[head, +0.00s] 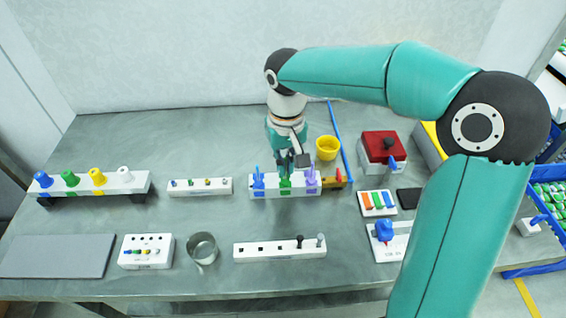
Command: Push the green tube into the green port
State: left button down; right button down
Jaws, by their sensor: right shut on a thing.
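A white block (258,190) near the table's middle carries a blue, a green and a purple fitting in a row. The green tube (285,183) is at the middle position, between the blue and purple ones. My right gripper (288,167) reaches down from behind, right at the green tube, and is shut on it. The fingers hide the tube's upper part. The green port would be under the tube and cannot be made out separately; how deep the tube sits cannot be told. My left gripper is not in view.
Blue (258,179) and purple (311,179) fittings stand close on either side. A yellow cup (327,148) and blue rod (340,143) are behind right. A white strip (200,191) lies left, a socket strip (270,251) in front. A red box (381,144) stands right.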

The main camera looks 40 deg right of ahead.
jog(key=shift+f+b, duration=0.8)
jog(key=shift+f, duration=0.25)
jog(key=c, duration=1.2)
grip_release()
jog(key=shift+r, duration=0.15)
notch_tip(320, 180, up, 12)
jog(key=shift+f, duration=0.1)
